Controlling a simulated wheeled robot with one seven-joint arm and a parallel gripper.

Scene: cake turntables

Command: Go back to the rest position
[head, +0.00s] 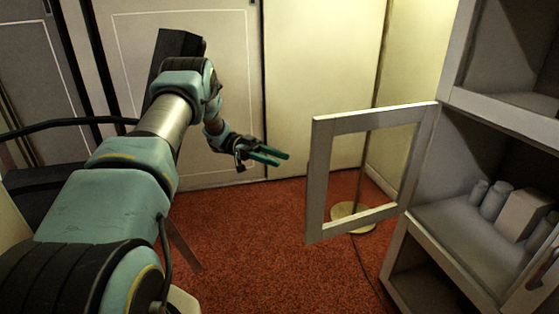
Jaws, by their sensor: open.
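My gripper (282,156) is at the end of my outstretched arm, near the middle of the head view. Its two green fingers are apart and nothing is between them. It is in the air above the red carpet, to the left of the open cabinet door (318,178) and apart from it.
The grey cabinet (430,222) on the right has its framed door swung out. Jars (492,202) and a box (524,214) stand on its shelf. A round stand base (353,226) is behind the door. A dark chair (40,190) is at left.

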